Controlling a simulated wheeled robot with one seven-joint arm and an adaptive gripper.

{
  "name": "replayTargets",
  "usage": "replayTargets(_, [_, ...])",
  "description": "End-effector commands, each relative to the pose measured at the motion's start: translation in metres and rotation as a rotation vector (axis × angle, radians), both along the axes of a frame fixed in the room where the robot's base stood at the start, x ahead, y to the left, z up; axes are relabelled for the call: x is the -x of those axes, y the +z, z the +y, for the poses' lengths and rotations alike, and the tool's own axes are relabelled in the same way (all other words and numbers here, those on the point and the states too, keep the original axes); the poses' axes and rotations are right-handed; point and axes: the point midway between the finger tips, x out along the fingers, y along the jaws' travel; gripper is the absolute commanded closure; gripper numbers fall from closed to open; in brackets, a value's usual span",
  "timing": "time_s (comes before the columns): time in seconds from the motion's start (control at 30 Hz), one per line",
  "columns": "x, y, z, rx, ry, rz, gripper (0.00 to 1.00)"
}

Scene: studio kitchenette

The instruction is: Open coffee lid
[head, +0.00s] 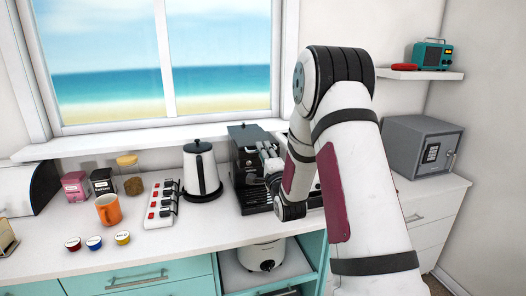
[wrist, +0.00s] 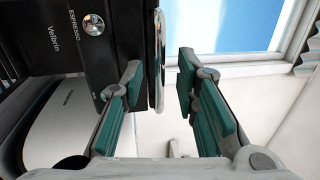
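The black coffee machine (head: 247,146) stands on the counter below the window, partly hidden by my arm. In the wrist view its dark body (wrist: 72,38), with "Velbrin" and "ESPRESSO" lettering and a round silver dial, fills the upper left. A thin silver part (wrist: 159,58) at the machine's edge shows just beyond the gap between my fingers. I cannot tell whether it is the lid's edge or a lever. My gripper (wrist: 159,82) is open, its teal-padded fingers apart with nothing clearly held. In the head view my gripper (head: 267,160) is at the machine's front, mostly hidden.
A white kettle (head: 201,170) stands left of the machine, near a power strip (head: 162,204), orange mug (head: 108,209), several small pods and canisters. A rice cooker (head: 262,255) sits in the open compartment below. A grey safe (head: 423,147) stands at right.

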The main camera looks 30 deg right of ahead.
Motion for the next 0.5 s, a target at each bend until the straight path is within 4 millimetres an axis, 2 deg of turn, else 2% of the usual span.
replayTargets(0.2, [-0.014,0.003,-0.004,-0.001,0.000,0.000,0.72])
replayTargets(0.47, [-0.015,0.003,-0.004,-0.001,0.000,0.000,0.72])
replayTargets(0.5, [-0.015,0.003,-0.004,-0.001,0.000,0.000,0.76])
